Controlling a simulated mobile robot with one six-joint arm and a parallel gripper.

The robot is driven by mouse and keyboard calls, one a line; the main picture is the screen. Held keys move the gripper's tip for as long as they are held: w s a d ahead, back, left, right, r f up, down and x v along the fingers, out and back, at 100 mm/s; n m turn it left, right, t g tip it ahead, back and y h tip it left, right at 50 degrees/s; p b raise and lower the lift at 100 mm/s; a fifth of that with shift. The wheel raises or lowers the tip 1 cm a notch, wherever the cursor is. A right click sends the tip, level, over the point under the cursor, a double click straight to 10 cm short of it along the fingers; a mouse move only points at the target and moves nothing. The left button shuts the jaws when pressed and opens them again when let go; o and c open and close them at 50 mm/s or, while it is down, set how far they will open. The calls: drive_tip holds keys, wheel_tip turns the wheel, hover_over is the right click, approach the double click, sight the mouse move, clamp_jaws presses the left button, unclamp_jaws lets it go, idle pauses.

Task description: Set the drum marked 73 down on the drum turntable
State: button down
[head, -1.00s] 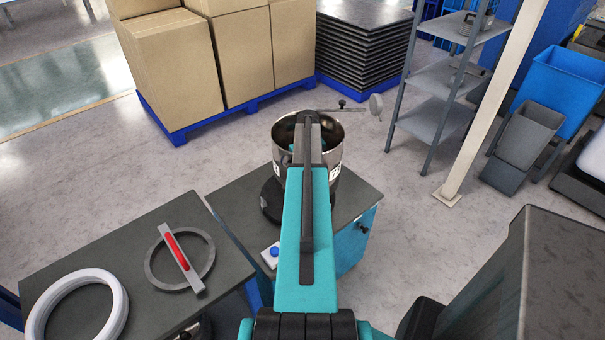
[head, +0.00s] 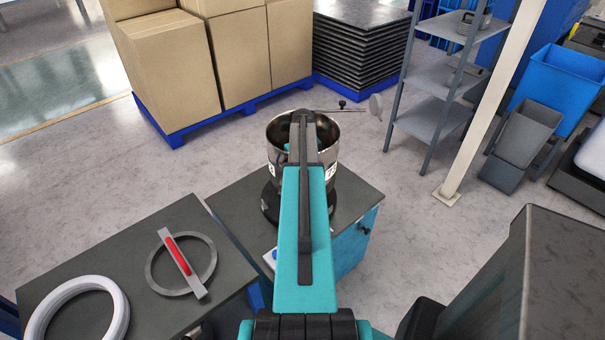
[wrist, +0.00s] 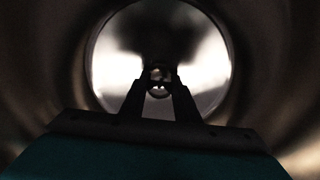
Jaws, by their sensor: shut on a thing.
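The drum (head: 275,152) is a shiny, open-topped metal cylinder. Its white label, partly hidden by my arm, shows digits that look like 73. My gripper (wrist: 159,84) reaches down inside the drum, and its dark fingers close on a small part at the middle of the drum's inside. In the head view my own arm hides the fingers and much of the drum. The turntable (head: 269,207) appears as a black round base under the drum, on the grey-topped cabinet (head: 230,200). I cannot tell whether the drum touches it or hangs just above.
A bench on the left holds a grey ring with a red handle (head: 177,256) and white rings (head: 35,325). A shelf rack (head: 437,115) and a cream post (head: 485,105) stand right.

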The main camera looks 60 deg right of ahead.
drive_tip(key=shift+a+r+b, duration=1.15)
drive_tip(key=shift+a+b, duration=0.1)
drive_tip(key=shift+b, duration=0.3)
drive_tip(key=shift+a+r+b, duration=0.35)
drive_tip(key=shift+a+r, duration=0.05)
drive_tip(key=shift+r, duration=0.1)
drive_tip(key=shift+f+b, duration=0.95)
drive_tip(key=shift+f, duration=0.6)
drive_tip(key=shift+f, duration=0.35)
drive_tip(key=shift+f+b, duration=0.8)
drive_tip(key=shift+f, duration=0.1)
drive_tip(key=shift+f, duration=0.4)
drive_tip(key=shift+f+b, duration=0.3)
drive_tip(key=shift+f, duration=0.45)
drive_tip(key=shift+f, duration=0.35)
